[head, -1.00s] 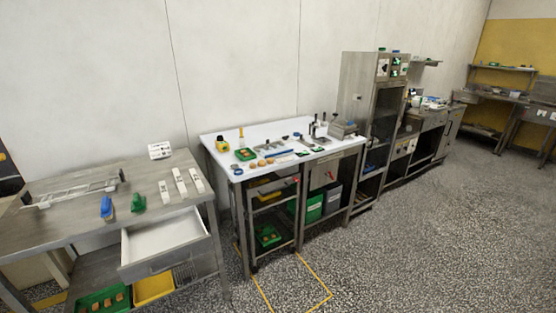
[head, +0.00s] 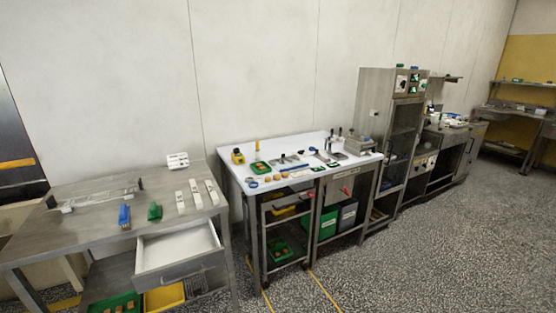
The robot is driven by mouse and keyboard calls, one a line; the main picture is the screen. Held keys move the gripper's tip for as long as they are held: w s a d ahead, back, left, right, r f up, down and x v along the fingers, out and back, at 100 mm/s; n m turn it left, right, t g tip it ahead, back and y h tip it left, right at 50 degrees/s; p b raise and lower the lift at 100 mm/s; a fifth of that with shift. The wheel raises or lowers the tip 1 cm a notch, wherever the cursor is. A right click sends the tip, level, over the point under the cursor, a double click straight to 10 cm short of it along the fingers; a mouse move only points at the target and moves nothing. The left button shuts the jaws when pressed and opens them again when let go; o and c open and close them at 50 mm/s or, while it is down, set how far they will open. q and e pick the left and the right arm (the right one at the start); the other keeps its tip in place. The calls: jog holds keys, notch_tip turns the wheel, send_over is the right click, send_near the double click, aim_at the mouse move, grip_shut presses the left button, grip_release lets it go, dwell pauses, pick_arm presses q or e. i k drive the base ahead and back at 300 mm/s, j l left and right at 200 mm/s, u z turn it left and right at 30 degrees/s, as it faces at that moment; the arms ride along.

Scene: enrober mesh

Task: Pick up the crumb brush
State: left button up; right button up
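A blue brush-like item (head: 124,217) with a pale front end lies on the steel table (head: 85,233) at the left. A green item (head: 155,211) of similar size lies just to its right. They are too small for me to tell which one is the crumb brush. Neither of my grippers shows in the head view, so nothing is seen touching either item.
An open drawer (head: 178,246) juts from the steel table's front. A wire frame (head: 95,198), white strips (head: 196,196) and a white box (head: 178,161) share its top. A cluttered white-topped table (head: 315,146) stands to the right. The speckled floor (head: 420,250) is open at the right.

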aim_at(124, 213)
jog(key=u, duration=1.4)
